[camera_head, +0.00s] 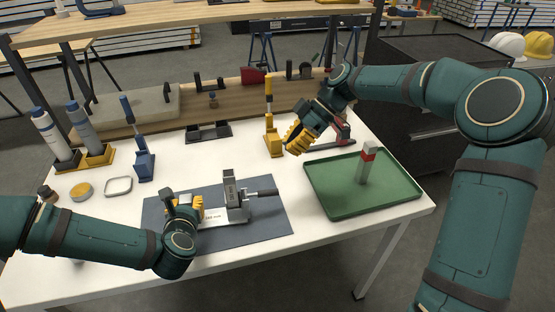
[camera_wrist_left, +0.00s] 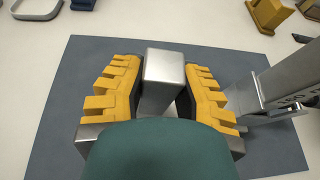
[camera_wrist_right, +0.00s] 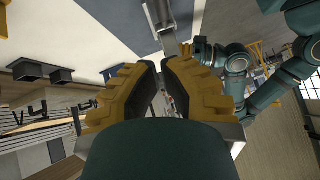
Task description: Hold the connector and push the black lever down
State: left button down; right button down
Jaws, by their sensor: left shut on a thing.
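The upright block stands right of those fingers (camera_wrist_left: 280,90). My right gripper (camera_head: 296,137) hangs in the air behind and right of the lever, clear of it. In the right wrist view its fingertips (camera_wrist_right: 160,66) are nearly together with nothing between them.
A green tray (camera_head: 400,195) with a grey-and-red upright post (camera_head: 367,163) stands at the right. A yellow tool stand (camera_head: 272,140) is just left of my right gripper. A blue stand (camera_head: 144,165) and bottles (camera_head: 50,135) stand at the left. The front table strip is clear.

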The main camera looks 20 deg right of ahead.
jog(key=shift+v, duration=1.15)
jog(key=shift+f, duration=0.1)
pick_arm(q)
jog(key=c, duration=0.7)
grip_release()
